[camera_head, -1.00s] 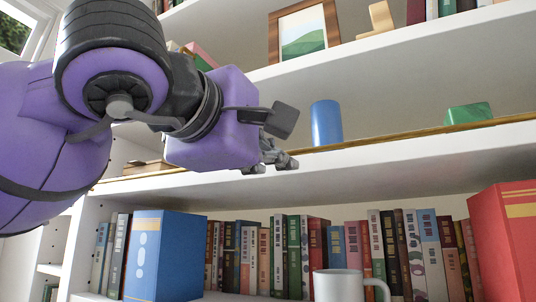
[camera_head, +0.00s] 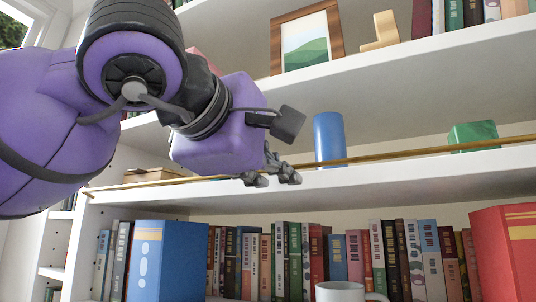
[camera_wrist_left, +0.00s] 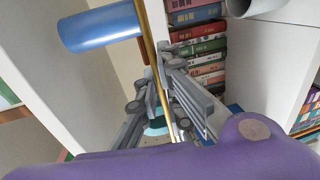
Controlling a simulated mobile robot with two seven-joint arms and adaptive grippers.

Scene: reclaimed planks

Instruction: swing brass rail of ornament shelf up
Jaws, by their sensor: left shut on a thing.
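The thin brass rail (camera_head: 400,156) runs along the front of the middle shelf (camera_head: 430,180). It stands a little above the shelf edge and crosses in front of the lower part of the blue cylinder (camera_head: 328,138). My left gripper (camera_head: 270,177) is at the rail, left of the cylinder. In the left wrist view the rail (camera_wrist_left: 149,38) runs down between the fingers of my left gripper (camera_wrist_left: 157,88), which is shut on it. The part of the rail behind my gripper is hidden in the head view. My right gripper is in neither view.
A green block (camera_head: 473,136) stands on the shelf right of the blue cylinder. A framed picture (camera_head: 306,42) stands on the shelf above. Below are a row of books, a large blue book (camera_head: 165,262), a red one (camera_head: 505,250) and a light mug (camera_head: 340,292).

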